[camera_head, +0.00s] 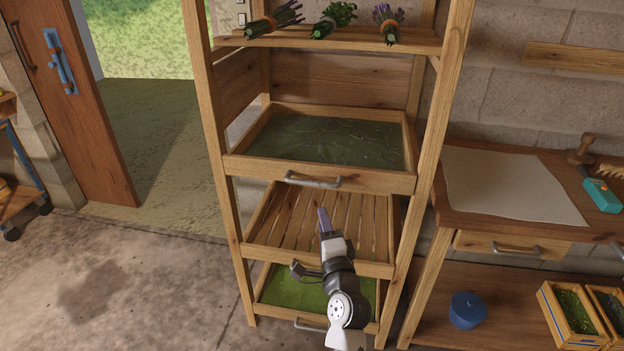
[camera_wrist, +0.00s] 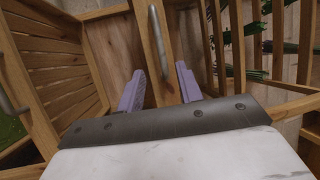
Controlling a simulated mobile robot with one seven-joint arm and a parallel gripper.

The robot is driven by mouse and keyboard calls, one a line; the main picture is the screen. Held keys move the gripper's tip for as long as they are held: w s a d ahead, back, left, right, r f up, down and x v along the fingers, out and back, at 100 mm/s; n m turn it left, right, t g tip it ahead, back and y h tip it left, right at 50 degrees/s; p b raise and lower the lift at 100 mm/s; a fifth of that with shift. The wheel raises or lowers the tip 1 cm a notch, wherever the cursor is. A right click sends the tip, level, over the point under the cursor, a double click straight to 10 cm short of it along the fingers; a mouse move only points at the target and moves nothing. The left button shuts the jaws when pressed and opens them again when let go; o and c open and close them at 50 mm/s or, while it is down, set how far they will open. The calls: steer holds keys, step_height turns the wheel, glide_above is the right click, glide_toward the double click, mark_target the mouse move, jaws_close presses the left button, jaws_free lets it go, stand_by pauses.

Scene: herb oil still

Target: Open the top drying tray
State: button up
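The top drying tray (camera_head: 250,163) is a wooden frame with a dark green mesh bed, set in the wooden rack with its front across the posts. Its grey bar handle (camera_head: 313,181) is on the front board. The same handle (camera_wrist: 158,40) shows in the wrist view, ahead of and between the finger directions. My gripper (camera_head: 323,214), with purple fingers, is below this handle, in front of the slatted middle tray. In the wrist view my gripper (camera_wrist: 160,80) is open, with nothing held. The handle looks beyond the fingertips; the exact gap cannot be told.
The middle tray (camera_head: 270,215) has bare slats; its handle is partly hidden by my arm. A green bottom tray (camera_head: 285,288) lies below. Herb bundles (camera_head: 333,20) lie on the top shelf. A workbench (camera_head: 465,215) stands right. Open floor (camera_head: 120,280) lies left.

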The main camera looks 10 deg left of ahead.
mark_target(313, 185)
steer(key=p+x, duration=0.3)
steer(key=x, duration=1)
steer(key=shift+w+a, duration=0.1)
steer(key=shift+w, duration=0.25)
jaws_close()
